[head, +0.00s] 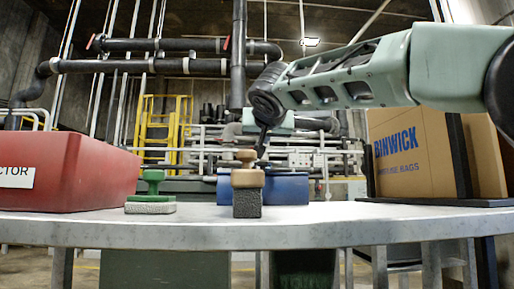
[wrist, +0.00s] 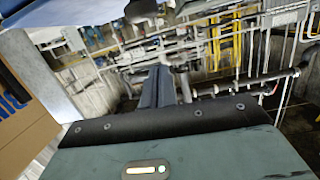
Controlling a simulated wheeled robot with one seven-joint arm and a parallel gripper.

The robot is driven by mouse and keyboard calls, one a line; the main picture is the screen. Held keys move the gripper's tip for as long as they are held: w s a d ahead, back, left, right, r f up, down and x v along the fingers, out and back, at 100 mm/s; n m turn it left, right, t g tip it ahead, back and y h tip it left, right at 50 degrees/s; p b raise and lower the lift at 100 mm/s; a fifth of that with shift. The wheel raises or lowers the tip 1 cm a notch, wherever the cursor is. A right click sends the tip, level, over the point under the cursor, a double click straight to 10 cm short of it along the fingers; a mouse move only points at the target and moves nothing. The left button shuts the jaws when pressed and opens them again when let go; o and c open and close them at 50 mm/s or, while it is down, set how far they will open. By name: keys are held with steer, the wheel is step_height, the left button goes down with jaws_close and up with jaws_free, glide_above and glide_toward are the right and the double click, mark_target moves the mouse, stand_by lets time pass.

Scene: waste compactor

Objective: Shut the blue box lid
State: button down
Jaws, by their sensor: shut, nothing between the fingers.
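The blue box (head: 287,189) sits on the grey table, behind a brown-handled block that hides part of its front. The position of its lid is hard to tell from this low angle. My gripper (head: 262,153) reaches in from the upper right and points down just above the blue box, behind the brown handle. I cannot tell whether it touches the box. Its fingers are shut and empty; they also show in the wrist view (wrist: 156,88). A bluish surface (wrist: 45,14) crosses the upper left of the wrist view, too cut off to identify surely.
The brown-handled block (head: 247,180) stands close in front of the box. A green-handled block (head: 151,196) and a red box (head: 65,172) stand to the left. A cardboard box (head: 420,150) stands at the right. The table (head: 330,222) is clear between blue and cardboard boxes.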

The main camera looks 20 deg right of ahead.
steer(key=shift+s+a+f+b, duration=0.1)
steer(key=shift+s+f+b, duration=0.2)
steer(key=shift+f+b, duration=0.45)
steer(key=shift+s+a+f+b, duration=0.1)
steer(key=shift+s+f+b, duration=0.35)
steer(key=shift+b, duration=0.45)
steer(key=shift+s+f+b, duration=0.2)
steer(key=shift+f+b, duration=0.5)
steer(key=shift+b, duration=0.15)
steer(key=shift+r, duration=0.1)
